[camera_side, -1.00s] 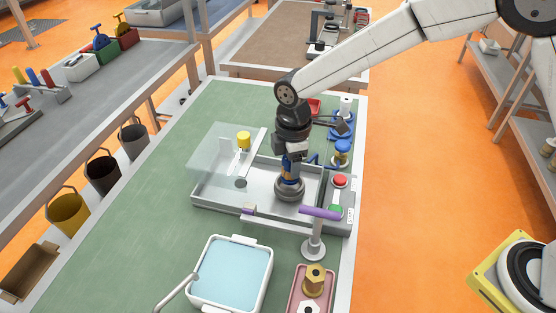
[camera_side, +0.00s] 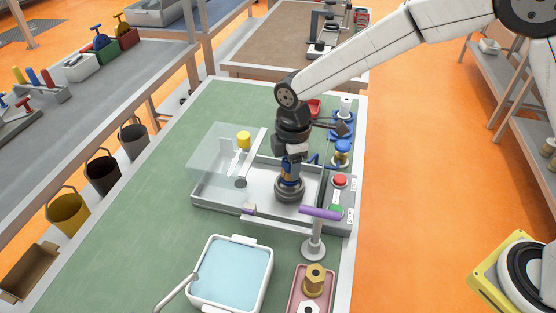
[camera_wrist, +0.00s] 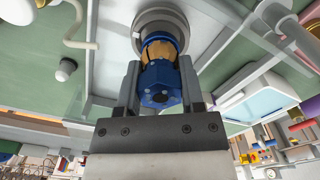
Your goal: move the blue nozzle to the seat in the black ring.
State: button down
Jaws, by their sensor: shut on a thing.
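The blue nozzle (camera_side: 291,172) is between the fingers of my gripper (camera_side: 289,163), above a grey tray. In the wrist view the nozzle (camera_wrist: 158,88) shows a blue hexagonal end, a brass-coloured middle and a blue band. My gripper (camera_wrist: 158,78) is shut on it, one finger on each side. The far end of the nozzle meets a round grey fitting (camera_wrist: 165,22), which shows as a dark round base (camera_side: 289,189) in the side view. I cannot tell whether the nozzle is fully seated or whether this fitting is the black ring.
A clear panel (camera_side: 212,145) and a yellow-topped part (camera_side: 243,138) stand left of my gripper. A blue-topped part (camera_side: 342,148), red button (camera_side: 340,180) and purple-barred stand (camera_side: 319,212) are close on the right. The green table is free at left.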

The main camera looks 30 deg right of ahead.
jog(key=shift+f, duration=0.85)
dwell(0.9)
dwell(0.5)
grip_release()
jog(key=shift+r, duration=0.15)
dwell(0.5)
jog(key=shift+r, duration=3.35)
